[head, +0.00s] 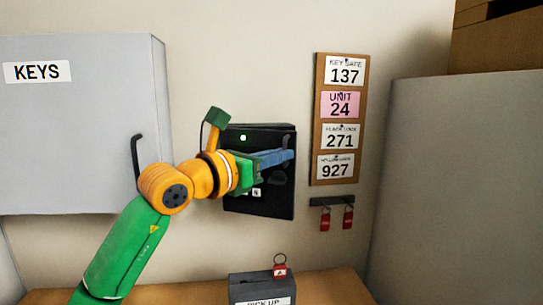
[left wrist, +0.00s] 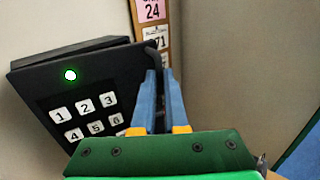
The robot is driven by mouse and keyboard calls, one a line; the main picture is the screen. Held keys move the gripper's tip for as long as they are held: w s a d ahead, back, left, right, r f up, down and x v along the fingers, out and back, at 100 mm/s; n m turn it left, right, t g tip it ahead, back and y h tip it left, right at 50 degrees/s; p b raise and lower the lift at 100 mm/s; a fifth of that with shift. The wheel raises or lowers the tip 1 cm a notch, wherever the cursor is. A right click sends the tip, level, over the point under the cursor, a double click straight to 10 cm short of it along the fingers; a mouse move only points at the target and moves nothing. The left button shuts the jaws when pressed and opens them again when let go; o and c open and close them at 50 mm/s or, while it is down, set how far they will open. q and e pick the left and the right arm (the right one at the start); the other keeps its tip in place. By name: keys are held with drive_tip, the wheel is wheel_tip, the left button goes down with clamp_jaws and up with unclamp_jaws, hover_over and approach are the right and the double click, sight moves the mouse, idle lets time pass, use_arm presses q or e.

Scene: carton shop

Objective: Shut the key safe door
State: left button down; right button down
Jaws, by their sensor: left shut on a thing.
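The black key safe (head: 262,205) is mounted on the wall, with a lit green light and a white-button keypad on its door. In the left wrist view the keypad door (left wrist: 100,85) fills the left side. My left gripper (head: 290,156) reaches across the door from the left, and its blue fingers are shut on the dark door handle (head: 287,142) near the right edge. The fingers (left wrist: 163,80) hide part of the handle in the left wrist view. My right gripper is out of view.
A grey KEYS cabinet (head: 80,120) with a black handle is at left. A board of number cards (head: 340,120) hangs right of the safe, above two red key tags (head: 336,218). A grey PICK UP box (head: 262,290) stands below. A grey cabinet (head: 460,190) is at right.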

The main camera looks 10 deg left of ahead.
use_arm(q)
drive_tip(key=c, duration=1.1)
unclamp_jaws()
drive_tip(key=shift+d+f, duration=0.2)
drive_tip(key=shift+d, duration=0.1)
drive_tip(key=shift+o, duration=0.7)
drive_tip(key=shift+d, duration=0.35)
drive_tip(key=b+v, duration=0.4)
drive_tip(key=v, duration=0.3)
drive_tip(key=shift+r, duration=0.15)
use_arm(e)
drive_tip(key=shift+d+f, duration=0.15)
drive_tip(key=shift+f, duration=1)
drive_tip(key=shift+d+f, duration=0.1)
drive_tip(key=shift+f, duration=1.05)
